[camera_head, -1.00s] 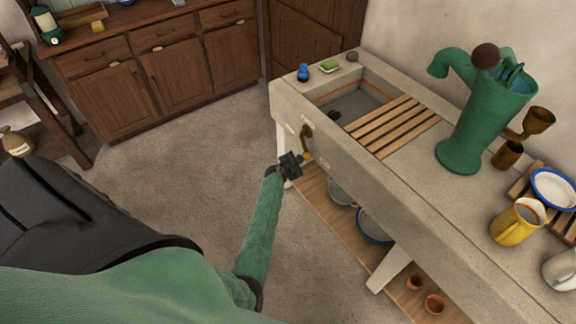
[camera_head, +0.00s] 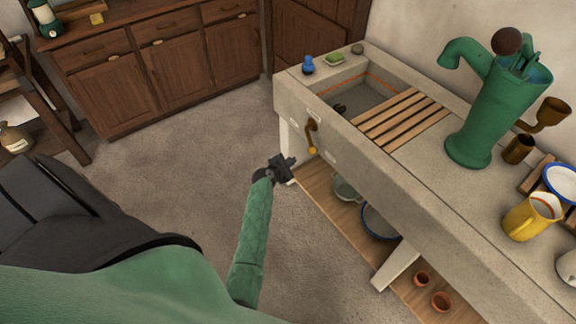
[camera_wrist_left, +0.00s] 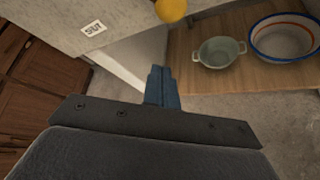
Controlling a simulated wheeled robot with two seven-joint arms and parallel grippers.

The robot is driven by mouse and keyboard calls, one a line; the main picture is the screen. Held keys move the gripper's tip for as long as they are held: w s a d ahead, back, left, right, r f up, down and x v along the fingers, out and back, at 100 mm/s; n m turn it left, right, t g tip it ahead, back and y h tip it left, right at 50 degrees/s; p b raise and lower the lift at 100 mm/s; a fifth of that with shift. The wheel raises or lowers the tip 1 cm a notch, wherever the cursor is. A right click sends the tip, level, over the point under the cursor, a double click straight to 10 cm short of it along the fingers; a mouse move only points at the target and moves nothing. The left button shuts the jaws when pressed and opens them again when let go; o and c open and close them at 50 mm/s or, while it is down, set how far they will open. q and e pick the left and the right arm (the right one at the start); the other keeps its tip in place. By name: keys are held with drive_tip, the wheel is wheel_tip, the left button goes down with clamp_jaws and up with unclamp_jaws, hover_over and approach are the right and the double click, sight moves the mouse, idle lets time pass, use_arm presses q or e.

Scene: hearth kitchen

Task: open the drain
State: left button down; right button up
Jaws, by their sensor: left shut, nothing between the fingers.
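A brass drain lever (camera_head: 311,130) with a yellow knob (camera_head: 312,150) hangs down on the front face of the stone sink (camera_head: 360,150). The knob also shows at the top edge of the left wrist view (camera_wrist_left: 171,9). A small white label (camera_wrist_left: 93,28) with dark lettering is on the stone, left of the knob. A dark round object (camera_head: 341,107) lies in the basin, partly hidden by its wall. My left gripper (camera_head: 284,165) is shut and empty, below and left of the knob and apart from it. My right gripper is not in view.
Under the sink, a wooden shelf (camera_head: 328,205) holds a pale green pot (camera_head: 345,187), a blue-rimmed basin (camera_head: 381,222) and small clay pots. A white leg (camera_head: 397,265) stands at the front. A green pump (camera_head: 480,125) stands on top. The floor left of my gripper is clear.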

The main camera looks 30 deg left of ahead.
use_arm(q)
drive_tip(key=shift+v, duration=1.2)
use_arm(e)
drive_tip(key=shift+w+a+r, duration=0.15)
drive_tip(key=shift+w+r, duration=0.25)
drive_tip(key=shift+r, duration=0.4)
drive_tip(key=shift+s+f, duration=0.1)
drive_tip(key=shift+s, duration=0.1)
